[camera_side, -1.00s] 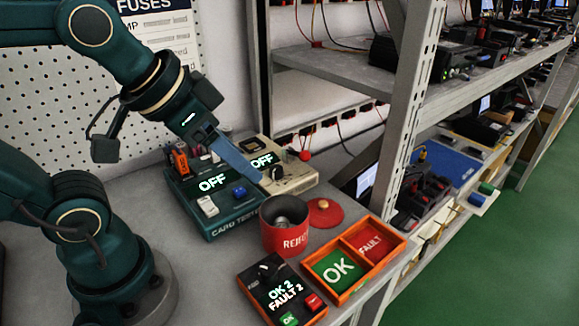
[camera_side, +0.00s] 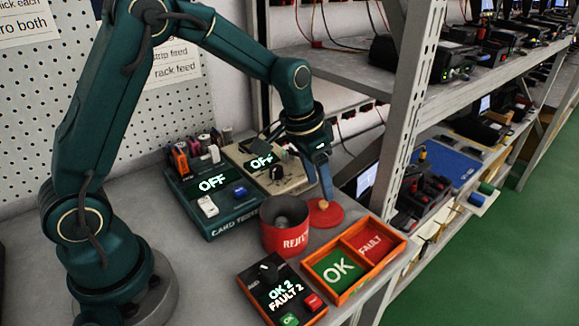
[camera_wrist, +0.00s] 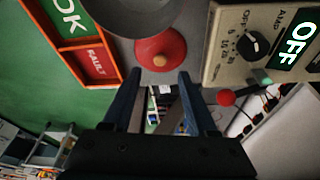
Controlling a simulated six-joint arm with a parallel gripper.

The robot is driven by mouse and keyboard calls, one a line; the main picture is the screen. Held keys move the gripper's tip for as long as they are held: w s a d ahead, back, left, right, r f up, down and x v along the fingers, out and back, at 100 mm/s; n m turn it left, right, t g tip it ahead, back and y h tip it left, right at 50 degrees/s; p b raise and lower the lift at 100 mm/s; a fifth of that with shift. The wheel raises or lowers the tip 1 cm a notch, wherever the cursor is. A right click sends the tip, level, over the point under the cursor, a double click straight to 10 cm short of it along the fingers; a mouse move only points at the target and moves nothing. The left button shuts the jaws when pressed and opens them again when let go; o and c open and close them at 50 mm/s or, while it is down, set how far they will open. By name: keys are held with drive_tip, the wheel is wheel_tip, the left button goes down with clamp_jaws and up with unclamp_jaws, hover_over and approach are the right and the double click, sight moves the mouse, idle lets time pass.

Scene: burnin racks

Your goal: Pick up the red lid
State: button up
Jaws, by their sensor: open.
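The red lid (camera_side: 327,216) is a round disc with a tan knob, lying on the bench just right of the red REJECT can (camera_side: 285,232). In the wrist view the lid (camera_wrist: 160,47) shows ahead of the fingertips, its knob between their lines. My gripper (camera_side: 326,200) points down at the lid in the side view, its fingertips at about the knob. In the wrist view my gripper (camera_wrist: 158,78) is open, with nothing between the fingers. Whether a finger touches the lid cannot be told.
An orange tray (camera_side: 404,247) with OK and FAULT bins stands in front. A counter box (camera_side: 262,300) is beside it. The card tester (camera_side: 222,222) and a beige meter (camera_side: 300,178) stand behind the can. A grey rack post (camera_side: 398,130) rises close to the right.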

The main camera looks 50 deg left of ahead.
sight(323, 202)
drive_tip(key=shift+x, duration=2.55)
drive_tip(key=shift+s, duration=0.1)
clamp_jaws()
